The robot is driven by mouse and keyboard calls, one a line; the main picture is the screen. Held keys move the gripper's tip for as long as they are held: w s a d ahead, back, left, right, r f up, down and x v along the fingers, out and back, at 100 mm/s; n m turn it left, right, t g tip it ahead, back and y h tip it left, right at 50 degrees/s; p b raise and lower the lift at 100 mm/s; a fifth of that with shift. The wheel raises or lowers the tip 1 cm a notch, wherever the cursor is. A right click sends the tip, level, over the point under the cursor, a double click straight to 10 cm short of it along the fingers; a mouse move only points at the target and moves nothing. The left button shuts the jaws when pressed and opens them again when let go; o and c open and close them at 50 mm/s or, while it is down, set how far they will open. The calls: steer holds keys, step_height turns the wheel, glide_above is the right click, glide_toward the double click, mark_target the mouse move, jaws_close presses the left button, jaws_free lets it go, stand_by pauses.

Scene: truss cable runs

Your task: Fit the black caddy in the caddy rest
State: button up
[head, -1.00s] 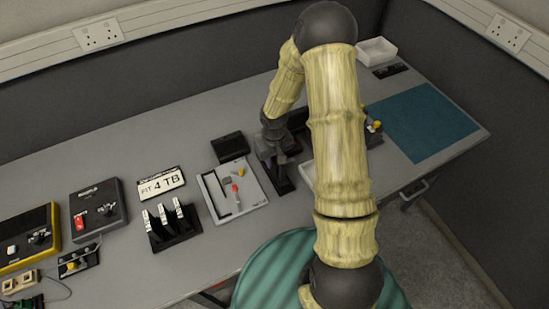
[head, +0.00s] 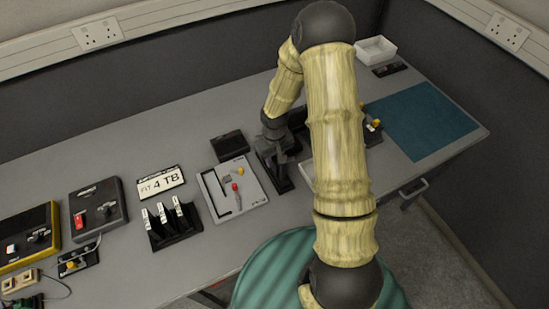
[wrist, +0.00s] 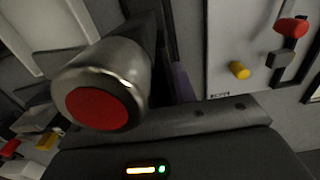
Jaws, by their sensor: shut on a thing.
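My gripper (head: 278,150) is at the back middle of the bench, partly hidden by my own arm. It is shut on a dark thing that I take to be the black caddy, though its outline merges with the gripper and the dark parts below. A dark stand (head: 283,185) is just below and in front of the gripper; I cannot tell surely whether it is the caddy rest, or whether it touches the held thing. In the wrist view, a metal cylinder with a red end (wrist: 97,107) and a dark body with yellow and green lights (wrist: 148,169) fill the near part.
A pale board with red and yellow pieces (head: 208,182) lies left of the gripper, with a black box (head: 230,144) behind it. A rack of several labelled pieces (head: 176,233) stands farther left. A teal mat (head: 425,120) lies clear at the right.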

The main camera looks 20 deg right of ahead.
steer(key=shift+f+b, duration=0.5)
steer(key=shift+f, duration=0.25)
stand_by(0.3)
steer(key=o, duration=1.4)
steer(key=shift+c, duration=0.2)
step_height(320, 180, up, 8)
steer(key=p, duration=0.6)
steer(key=shift+f, duration=0.25)
stand_by(0.5)
